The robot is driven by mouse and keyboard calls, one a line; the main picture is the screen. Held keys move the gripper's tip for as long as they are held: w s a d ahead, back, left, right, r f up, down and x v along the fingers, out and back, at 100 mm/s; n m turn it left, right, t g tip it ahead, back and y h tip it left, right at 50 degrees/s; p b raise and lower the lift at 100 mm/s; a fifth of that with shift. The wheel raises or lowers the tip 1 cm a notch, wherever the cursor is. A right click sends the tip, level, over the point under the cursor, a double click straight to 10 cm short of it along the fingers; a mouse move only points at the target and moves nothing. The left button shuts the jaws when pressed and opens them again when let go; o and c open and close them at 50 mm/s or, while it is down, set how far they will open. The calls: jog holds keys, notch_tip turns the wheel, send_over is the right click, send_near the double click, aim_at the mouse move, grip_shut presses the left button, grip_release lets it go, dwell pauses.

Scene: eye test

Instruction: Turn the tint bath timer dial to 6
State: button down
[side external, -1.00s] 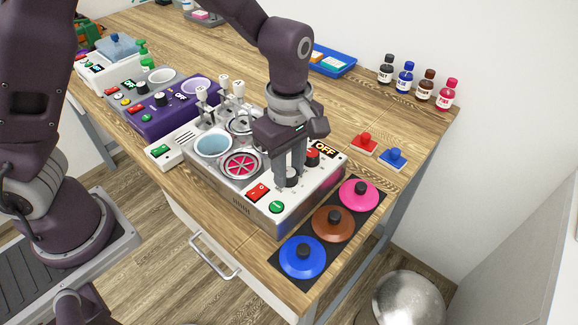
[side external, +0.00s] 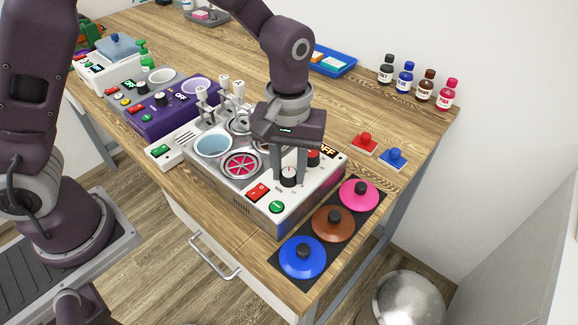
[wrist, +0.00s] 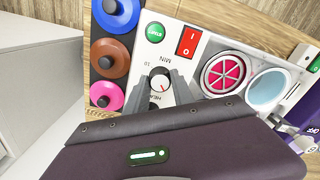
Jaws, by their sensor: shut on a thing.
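The fingers also show in the wrist view (wrist: 164,90).
Pink (side external: 360,193), brown (side external: 333,222) and blue (side external: 302,257) lids lie on a dark mat at the right.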

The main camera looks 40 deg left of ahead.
aim_at(289, 172)
jog(key=m, duration=1.2)
jog(key=shift+m, duration=0.4)
dwell(0.4)
jog(key=c, duration=1.1)
grip_release()
notch_tip(289, 172, up, 7)
jog(key=shift+r, duration=0.1)
